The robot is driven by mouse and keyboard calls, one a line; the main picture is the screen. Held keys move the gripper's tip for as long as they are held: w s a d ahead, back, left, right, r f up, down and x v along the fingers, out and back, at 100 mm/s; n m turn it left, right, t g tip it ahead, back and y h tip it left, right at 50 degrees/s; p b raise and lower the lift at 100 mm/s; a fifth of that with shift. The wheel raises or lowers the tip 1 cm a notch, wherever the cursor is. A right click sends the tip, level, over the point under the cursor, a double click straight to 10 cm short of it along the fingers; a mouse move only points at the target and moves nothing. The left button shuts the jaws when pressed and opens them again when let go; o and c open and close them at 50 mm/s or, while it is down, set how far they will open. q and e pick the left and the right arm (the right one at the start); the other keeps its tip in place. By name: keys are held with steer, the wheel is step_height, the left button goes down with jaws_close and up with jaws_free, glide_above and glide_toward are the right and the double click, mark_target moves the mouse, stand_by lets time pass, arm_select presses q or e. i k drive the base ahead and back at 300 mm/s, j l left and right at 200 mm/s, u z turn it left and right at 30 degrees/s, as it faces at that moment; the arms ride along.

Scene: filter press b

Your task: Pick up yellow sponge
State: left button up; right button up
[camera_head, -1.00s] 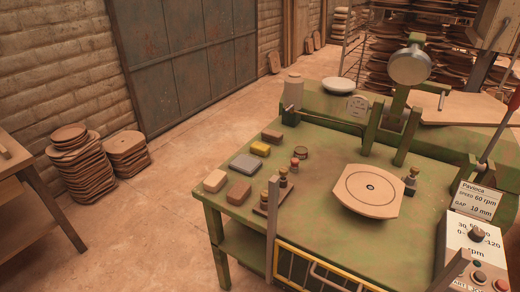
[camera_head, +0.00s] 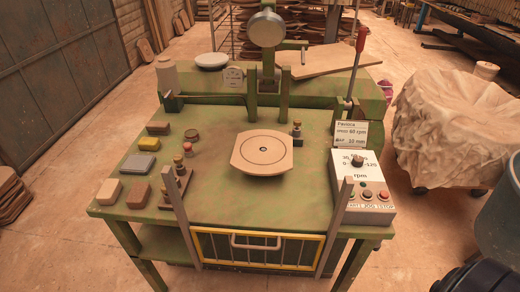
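The yellow sponge (camera_head: 149,144) lies on the left side of the green worktable (camera_head: 240,204), toward its left edge. A brown block (camera_head: 158,128) lies just behind it and a grey block (camera_head: 138,164) just in front of it. The sponge is unobstructed and nothing touches it from above. Neither of my grippers shows in the head view.
A tan block (camera_head: 108,191) and a brown block (camera_head: 138,195) lie at the table's front left. A round-cornered plate (camera_head: 262,152) sits mid-table. Two upright posts and a yellow-framed guard (camera_head: 260,250) stand at the front. A control box (camera_head: 362,188) stands at the right.

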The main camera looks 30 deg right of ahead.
mark_target(148, 144)
steer(key=i+j+u, duration=0.55)
steer(key=u, duration=0.25)
steer(key=i+j+u, duration=0.2)
steer(key=i+u, duration=0.65)
steer(key=i+z, duration=0.4)
steer(key=i, duration=0.25)
steer(key=i+j+z, duration=0.2)
steer(key=i+z, duration=0.2)
steer(key=i, duration=0.25)
steer(key=i+l+z, duration=0.15)
steer(key=i+z, duration=0.15)
steer(key=z, duration=0.15)
steer(key=i+z, duration=0.3)
steer(key=z, duration=0.15)
steer(key=i+z, duration=0.45)
steer(key=i+j+z, duration=0.2)
steer(key=z, duration=0.25)
steer(key=i+j+z, duration=0.25)
steer(key=z, duration=0.2)
